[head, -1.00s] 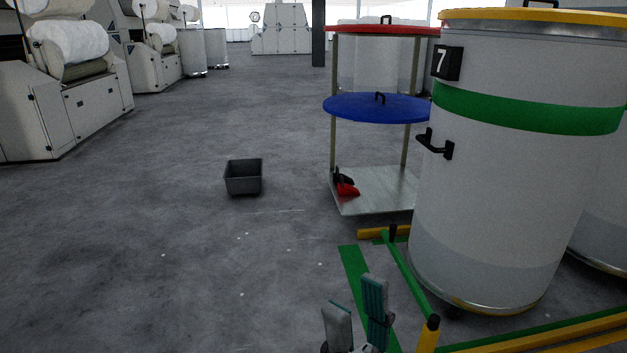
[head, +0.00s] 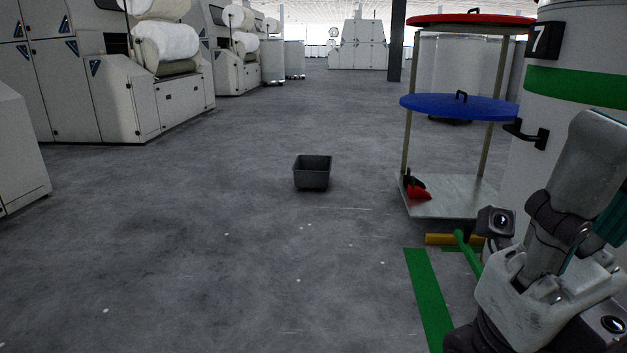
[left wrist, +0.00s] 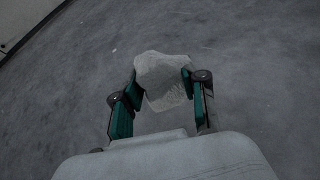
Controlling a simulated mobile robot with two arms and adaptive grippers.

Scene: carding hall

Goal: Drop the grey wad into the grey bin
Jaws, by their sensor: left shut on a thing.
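The grey wad (left wrist: 163,82) is a pale, lumpy piece between the two teal-padded fingers of my left gripper (left wrist: 163,88) in the left wrist view. The left gripper is shut on it, with floor behind it. Neither this gripper nor the wad shows in the head view. The grey bin (head: 312,176) is a small, dark, open-topped box on the floor, near the middle of the head view and apart from everything else.
A trolley with a red top (head: 470,20), a blue disc (head: 465,106) and a metal base (head: 455,205) stands right of the bin. A large can numbered 7 (head: 575,55) is beside it. White machines (head: 115,95) line the left. Floor around the bin is clear.

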